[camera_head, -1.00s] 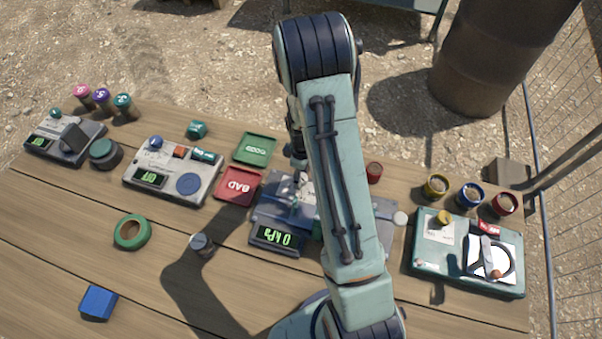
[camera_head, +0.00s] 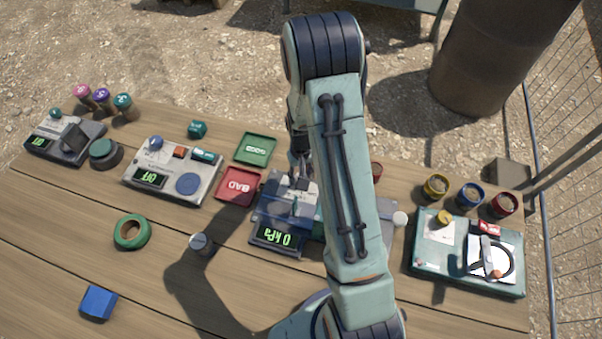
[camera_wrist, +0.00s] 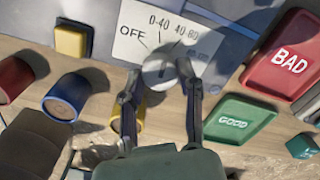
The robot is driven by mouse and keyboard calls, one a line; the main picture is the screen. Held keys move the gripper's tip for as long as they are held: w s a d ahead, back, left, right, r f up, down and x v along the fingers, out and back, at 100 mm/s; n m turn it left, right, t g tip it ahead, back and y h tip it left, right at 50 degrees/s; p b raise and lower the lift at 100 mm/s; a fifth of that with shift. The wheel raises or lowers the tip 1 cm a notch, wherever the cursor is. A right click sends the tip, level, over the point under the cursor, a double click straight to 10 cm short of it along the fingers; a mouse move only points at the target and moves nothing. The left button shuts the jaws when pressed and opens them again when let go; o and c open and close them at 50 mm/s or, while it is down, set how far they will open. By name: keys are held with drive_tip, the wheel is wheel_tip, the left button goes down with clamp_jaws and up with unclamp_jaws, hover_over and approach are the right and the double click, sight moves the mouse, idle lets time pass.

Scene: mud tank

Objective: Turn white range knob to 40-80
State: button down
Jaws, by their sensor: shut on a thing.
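The white range knob (camera_wrist: 158,74) sits on a pale dial plate (camera_wrist: 150,36) marked OFF, 0-40 and 40-80 in the wrist view. Writing further right on the plate is too faint to read. My gripper (camera_wrist: 162,77) has one finger on each side of the knob and is shut on it. I cannot tell for sure which mark the knob points to. In the head view my gripper (camera_head: 300,172) is at the far side of the middle device (camera_head: 268,212), whose display (camera_head: 276,237) reads 0 kPa. My arm hides much of that device and the knob.
A red BAD tray (camera_head: 238,186) and a green GOOD tray (camera_head: 254,150) lie close left of the device. A grey-topped cylinder (camera_head: 201,243) stands at its front left. Several colored cups, including a blue one (camera_head: 469,195), stand at the right.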

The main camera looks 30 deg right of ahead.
drive_tip(key=m, duration=0.4)
drive_tip(key=shift+m, duration=0.4)
idle(0.4)
drive_tip(key=c, duration=0.7)
unclamp_jaws()
drive_tip(key=shift+r, duration=0.1)
wheel_tip(320, 180, up, 12)
drive_tip(key=shift+f, duration=0.1)
